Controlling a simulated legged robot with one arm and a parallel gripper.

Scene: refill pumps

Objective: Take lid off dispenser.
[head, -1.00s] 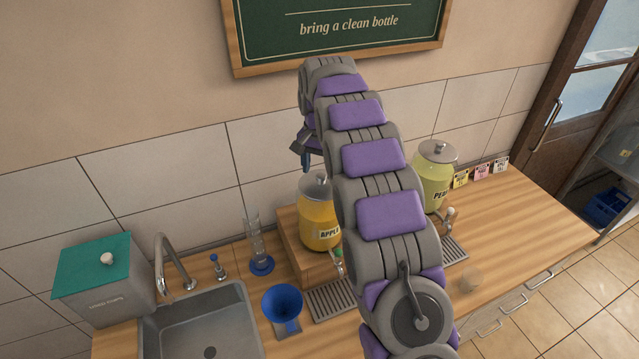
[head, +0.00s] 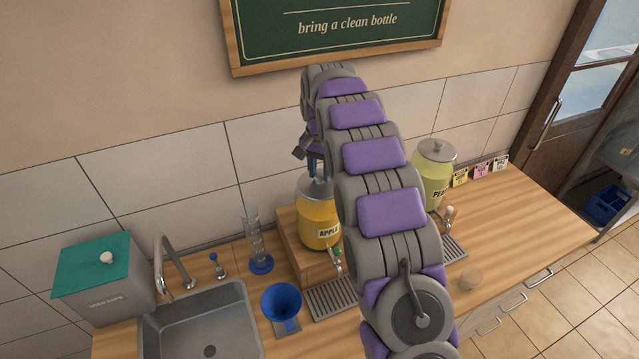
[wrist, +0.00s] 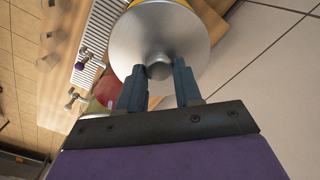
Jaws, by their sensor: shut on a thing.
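The orange dispenser (head: 317,222) labelled APPLE stands on a wooden riser, with a green-handled tap at its front. Its round metal lid (wrist: 172,28) fills the top of the wrist view and sits on the jar, partly behind my arm in the head view. My gripper (wrist: 158,74) is above the lid, its two blue fingers shut on the lid's knob (wrist: 159,68). In the head view my gripper (head: 318,172) reaches down to the lid. I see no gap between lid and jar.
A yellow-green dispenser (head: 433,180) with a metal lid stands to the right, partly behind my arm. A blue funnel (head: 282,301), a clear cylinder (head: 255,240), a sink (head: 205,325) and a green-lidded bin (head: 98,275) are to the left. The right counter is mostly clear.

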